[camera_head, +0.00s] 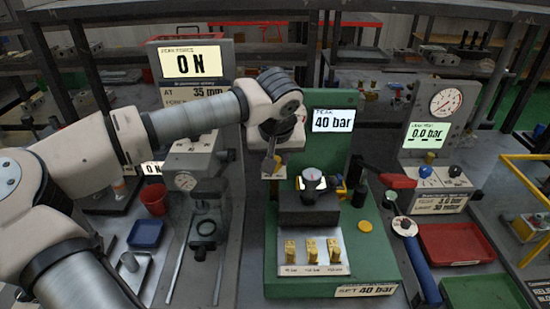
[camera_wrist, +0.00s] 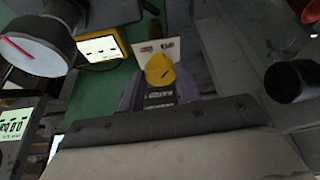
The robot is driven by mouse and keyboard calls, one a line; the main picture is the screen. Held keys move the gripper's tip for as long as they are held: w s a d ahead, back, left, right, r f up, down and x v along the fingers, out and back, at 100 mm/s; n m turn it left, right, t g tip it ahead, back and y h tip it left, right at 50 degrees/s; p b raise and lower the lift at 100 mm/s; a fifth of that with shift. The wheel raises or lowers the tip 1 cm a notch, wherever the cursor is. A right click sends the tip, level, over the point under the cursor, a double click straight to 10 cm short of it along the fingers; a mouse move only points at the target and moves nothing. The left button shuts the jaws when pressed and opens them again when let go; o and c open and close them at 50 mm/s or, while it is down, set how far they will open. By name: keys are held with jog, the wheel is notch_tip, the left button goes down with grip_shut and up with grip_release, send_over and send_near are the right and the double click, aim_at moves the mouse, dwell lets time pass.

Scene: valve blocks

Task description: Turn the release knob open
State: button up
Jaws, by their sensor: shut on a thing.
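The release knob (camera_wrist: 160,70) is a round yellow knob with a dark mark on its face, in front of a small white plate (camera_wrist: 185,50) with printed symbols. My gripper (camera_wrist: 160,90) has its fingers on both sides of it and is shut on it. In the head view my gripper (camera_head: 271,166) reaches down at the left edge of the green test stand (camera_head: 375,262), below and left of its "PEAK 40 bar" display (camera_head: 333,120). There the knob is hidden behind my gripper. I cannot read its turned position from the mark.
A dark block (camera_head: 308,208) with a round gauge (camera_head: 312,175) stands right of my gripper. Several brass fittings sit on a plate (camera_head: 314,268) in front. A grey press (camera_head: 205,200) is close on the left; a blue-handled tool (camera_head: 420,262) lies right.

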jog(key=shift+m, duration=0.3)
jog(key=o, duration=1)
jog(key=shift+c, duration=0.2)
jog(key=shift+r, duration=0.1)
jog(key=b+v, duration=0.1)
jog(key=v, duration=1.2)
jog(key=shift+r+b, duration=0.3)
jog(key=shift+s+a, duration=0.1)
